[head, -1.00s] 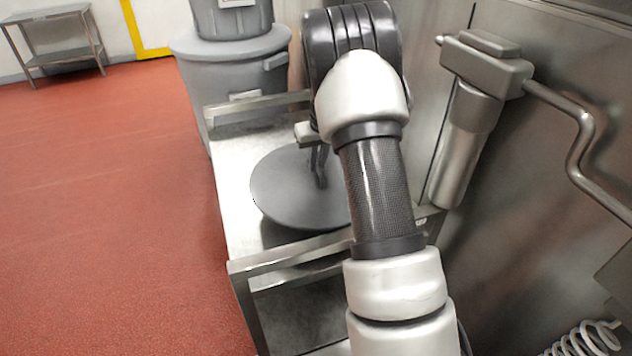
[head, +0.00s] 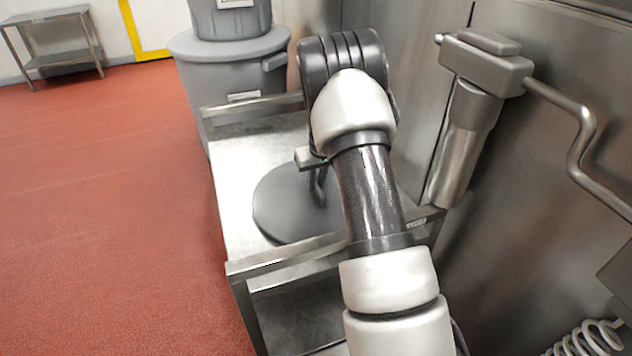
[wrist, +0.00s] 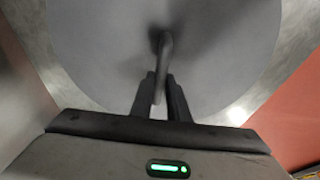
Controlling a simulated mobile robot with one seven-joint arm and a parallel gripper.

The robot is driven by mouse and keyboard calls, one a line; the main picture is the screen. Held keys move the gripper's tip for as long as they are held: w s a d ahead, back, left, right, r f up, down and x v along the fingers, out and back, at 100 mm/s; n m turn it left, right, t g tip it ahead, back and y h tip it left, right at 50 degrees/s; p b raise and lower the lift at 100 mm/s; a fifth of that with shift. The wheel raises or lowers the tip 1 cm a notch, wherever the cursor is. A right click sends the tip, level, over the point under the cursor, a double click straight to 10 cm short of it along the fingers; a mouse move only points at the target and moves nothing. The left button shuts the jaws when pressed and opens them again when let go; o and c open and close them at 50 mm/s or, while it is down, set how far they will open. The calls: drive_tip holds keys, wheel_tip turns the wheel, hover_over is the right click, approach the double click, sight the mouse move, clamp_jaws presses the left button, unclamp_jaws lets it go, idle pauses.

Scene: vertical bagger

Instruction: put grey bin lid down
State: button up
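The grey bin lid (head: 280,208) is a round, roughly level disc over the steel table (head: 232,188), partly hidden by my arm. It looks very close to the table top; I cannot tell for certain whether it touches. My gripper (head: 317,178) is above the lid at its handle. In the wrist view, the lid (wrist: 95,45) fills most of the picture. The dark fingers of my gripper (wrist: 161,88) stand on either side of its upright handle (wrist: 162,50), closed on it.
A large grey bin (head: 225,75) stands behind the table, with another grey bin (head: 230,18) on top. A raised steel rail (head: 285,255) crosses the table's near end. Steel machinery (head: 470,120) stands close on the right. Red floor (head: 110,200) is clear on the left.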

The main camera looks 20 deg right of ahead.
drive_tip(key=o, duration=0.3)
drive_tip(key=shift+o, duration=0.2)
